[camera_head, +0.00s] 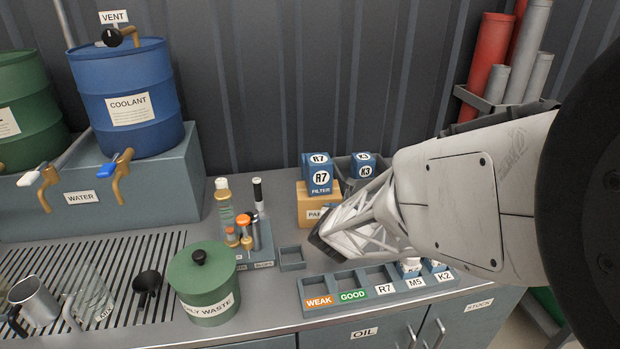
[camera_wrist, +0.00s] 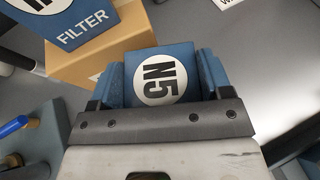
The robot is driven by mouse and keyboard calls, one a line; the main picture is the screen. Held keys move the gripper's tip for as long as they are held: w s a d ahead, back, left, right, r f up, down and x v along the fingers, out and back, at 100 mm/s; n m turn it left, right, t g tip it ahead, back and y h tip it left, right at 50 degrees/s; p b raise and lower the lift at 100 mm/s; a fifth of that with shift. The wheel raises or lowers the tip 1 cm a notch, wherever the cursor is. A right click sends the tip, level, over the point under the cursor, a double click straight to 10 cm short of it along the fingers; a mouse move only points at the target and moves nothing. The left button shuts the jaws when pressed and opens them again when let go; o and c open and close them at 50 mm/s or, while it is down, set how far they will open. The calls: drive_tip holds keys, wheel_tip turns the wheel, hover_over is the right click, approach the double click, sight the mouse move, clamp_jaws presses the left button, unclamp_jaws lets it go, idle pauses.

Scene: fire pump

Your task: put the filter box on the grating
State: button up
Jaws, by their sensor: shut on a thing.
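The slotted grating (camera_head: 110,262) lies at the left of the bench, well away from my gripper.
A metal mug (camera_head: 38,300), a glass beaker (camera_head: 92,297) and a black scoop (camera_head: 147,287) stand on the grating. A green oily waste can (camera_head: 204,285), a rack of bottles (camera_head: 258,250) and a labelled tray (camera_head: 345,305) are nearby. The grating's back part is clear.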

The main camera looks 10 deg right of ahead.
drive_tip(key=shift+f, duration=0.1)
drive_tip(key=o, duration=1.1)
drive_tip(key=shift+s+a+r, duration=0.15)
drive_tip(key=shift+s+r, duration=0.1)
drive_tip(key=shift+r, duration=0.05)
drive_tip(key=v, duration=1.1)
drive_tip(key=shift+s+a, duration=0.1)
drive_tip(key=shift+s, duration=0.05)
drive_tip(key=shift+r, duration=0.1)
